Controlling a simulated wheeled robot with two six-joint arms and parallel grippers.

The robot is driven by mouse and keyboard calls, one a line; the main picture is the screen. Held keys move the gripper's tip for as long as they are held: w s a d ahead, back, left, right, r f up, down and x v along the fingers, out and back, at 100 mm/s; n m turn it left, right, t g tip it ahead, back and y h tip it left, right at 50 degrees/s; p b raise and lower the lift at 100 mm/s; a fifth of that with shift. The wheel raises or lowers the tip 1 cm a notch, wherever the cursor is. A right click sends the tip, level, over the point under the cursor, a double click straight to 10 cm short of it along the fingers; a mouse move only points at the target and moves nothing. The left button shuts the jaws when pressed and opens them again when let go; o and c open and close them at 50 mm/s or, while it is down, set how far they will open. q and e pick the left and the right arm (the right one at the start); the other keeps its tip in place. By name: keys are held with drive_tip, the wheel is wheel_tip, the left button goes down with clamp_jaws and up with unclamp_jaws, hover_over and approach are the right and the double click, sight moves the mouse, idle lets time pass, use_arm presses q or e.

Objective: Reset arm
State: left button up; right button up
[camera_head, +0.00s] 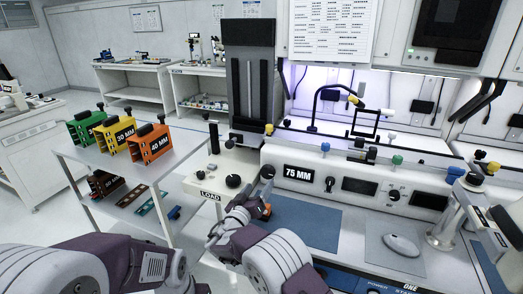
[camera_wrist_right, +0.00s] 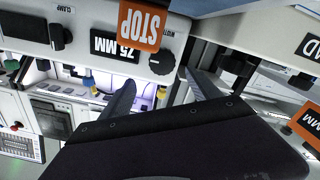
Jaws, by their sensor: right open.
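My right gripper (camera_head: 250,198) is low over the bonder bench front, near the left edge of the blue mat (camera_head: 305,222). In the right wrist view its two dark fingers (camera_wrist_right: 160,80) are spread apart with nothing between them. They point toward the bench front with the 75 MM label (camera_head: 298,173) and black knobs (camera_head: 232,181). An orange STOP tag (camera_wrist_right: 140,25) shows close by in the wrist view. My left gripper is not in view.
A shelf cart (camera_head: 185,150) at left carries green (camera_head: 85,128), yellow (camera_head: 114,133) and orange (camera_head: 149,143) magazines. A mouse (camera_head: 401,246) lies on a grey pad at right. A lamp arm (camera_head: 318,95) rises behind the panel. Open floor lies left of the cart.

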drive_tip(key=w+d+r+m+g+h+p, duration=0.2)
drive_tip(key=d+r+m+h+p, duration=0.25)
drive_tip(key=d+r, duration=1)
drive_tip(key=s+d+f+m+g+h+p, duration=0.15)
drive_tip(key=s+d+m+g, duration=0.4)
drive_tip(key=d, duration=0.95)
drive_tip(key=s+d+f+n+g+y+p, duration=0.1)
drive_tip(key=s+d+f+g+y+p, duration=0.2)
drive_tip(key=s, duration=0.9)
drive_tip(key=s+f+n+g+y, duration=0.1)
drive_tip(key=s+f+g+y, duration=0.3)
drive_tip(key=s, duration=0.7)
drive_tip(key=s+a+f+n+g+y, duration=0.1)
drive_tip(key=s+a+f+n+y, duration=0.4)
drive_tip(key=s+a+f, duration=0.3)
drive_tip(key=a+n, duration=0.1)
drive_tip(key=a, duration=0.2)
drive_tip(key=shift+a+f, duration=0.15)
drive_tip(key=shift+f, duration=0.05)
